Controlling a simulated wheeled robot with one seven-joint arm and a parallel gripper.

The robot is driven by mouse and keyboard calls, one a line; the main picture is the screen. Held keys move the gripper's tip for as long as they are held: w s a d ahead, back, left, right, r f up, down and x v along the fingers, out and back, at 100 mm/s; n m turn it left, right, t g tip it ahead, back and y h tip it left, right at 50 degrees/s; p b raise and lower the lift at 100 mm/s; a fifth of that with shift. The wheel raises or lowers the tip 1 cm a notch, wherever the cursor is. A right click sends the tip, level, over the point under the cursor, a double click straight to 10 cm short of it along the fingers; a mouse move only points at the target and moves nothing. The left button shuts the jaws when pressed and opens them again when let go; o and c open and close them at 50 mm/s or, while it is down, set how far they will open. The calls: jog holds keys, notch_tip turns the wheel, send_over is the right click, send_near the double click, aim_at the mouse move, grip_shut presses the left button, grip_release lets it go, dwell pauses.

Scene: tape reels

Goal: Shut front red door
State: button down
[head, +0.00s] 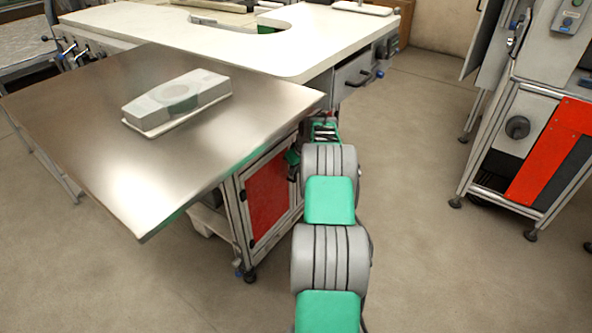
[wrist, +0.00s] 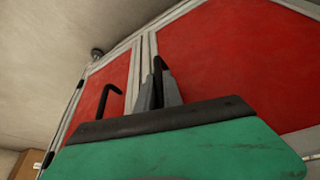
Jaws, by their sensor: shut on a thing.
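In the head view, a red door (head: 268,195) in a pale frame is set in the cabinet under the metal table. The wrist view shows two red door panels side by side, a large right one (wrist: 235,65) and a smaller left one (wrist: 103,95). My gripper (wrist: 159,88) is at the frame between them, its grey fingers shut on a dark handle, mostly hidden between them. A second black handle (wrist: 108,98) stands free on the left panel. In the head view my arm hides the fingertips. I cannot tell how far either door stands ajar.
The metal tabletop (head: 80,95) overhangs the cabinet and bears a grey-white device (head: 180,98). A white worktop (head: 200,30) with a drawer (head: 358,78) lies behind. A machine with a red panel (head: 555,150) stands right. The floor (head: 420,220) between is clear.

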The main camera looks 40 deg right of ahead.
jog(key=shift+w+r, duration=0.15)
jog(key=shift+w, duration=0.1)
jog(key=c, duration=1.6)
grip_release()
jog(key=shift+a, duration=0.15)
jog(key=shift+c, duration=0.2)
jog(key=shift+o, duration=0.7)
jog(key=shift+s, duration=0.1)
jog(key=shift+r, duration=0.2)
jog(key=s+p, duration=0.4)
jog(key=s, duration=0.8)
jog(key=shift+s+a+r, duration=0.25)
jog(key=shift+a, duration=0.1)
